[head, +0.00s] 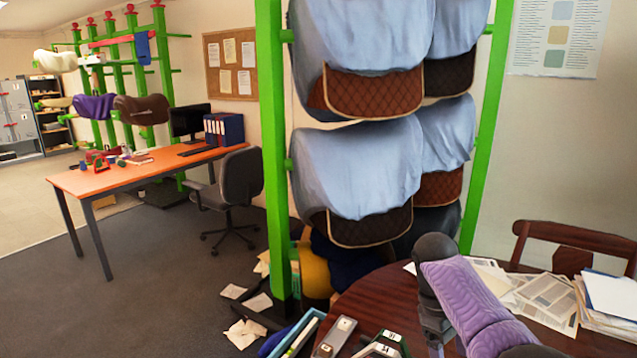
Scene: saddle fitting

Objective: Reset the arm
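Neither of my grippers shows in the head view. At the lower right, a dark grey jointed shape (434,290) and a quilted purple part (470,300) rise from the bottom edge above the round table. They look like part of an arm, but I cannot tell for sure. No fingers are visible on them, and their lower ends run out of the picture.
The round wooden table (374,302) holds papers (545,297) at right and small boxes at its front left. A green rack (272,130) with blue-covered saddles stands behind it. A desk (150,165) and office chair (238,182) stand left. Papers litter the floor.

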